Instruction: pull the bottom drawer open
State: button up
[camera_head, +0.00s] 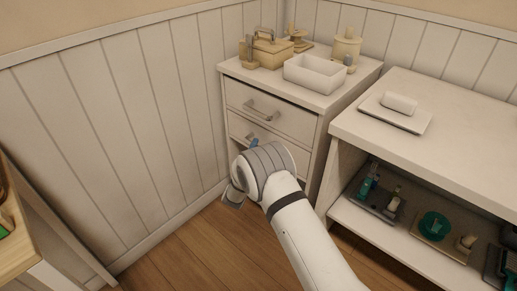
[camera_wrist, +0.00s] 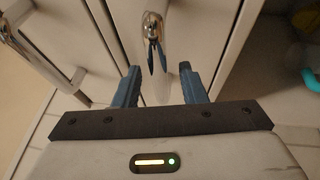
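The white drawer cabinet (camera_head: 310,125) stands in the corner. Its top drawer (camera_head: 275,122) and the drawer below it (camera_head: 240,128) look shut, each with a silver handle. My arm hides the lower part of the cabinet front, including the bottom drawer, in the head view. In the wrist view, a silver bar handle (camera_wrist: 153,28) on a drawer front lies just past my gripper (camera_wrist: 160,85), in line with the gap between the fingers. The two blue fingers are apart with nothing between them. I cannot tell for sure which drawer this handle belongs to. Another handle (camera_wrist: 72,76) shows at left.
A white bench (camera_head: 440,125) with a lower shelf (camera_head: 385,228) holding trays and bottles stands right of the cabinet. A white box (camera_head: 315,80) and other items sit on the cabinet top. A wooden table (camera_head: 20,250) is at far left. Open wooden floor lies in front.

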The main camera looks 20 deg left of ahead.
jog(key=shift+w+r, duration=0.1)
jog(key=shift+w, duration=0.65)
jog(key=shift+d, duration=0.1)
grip_shut()
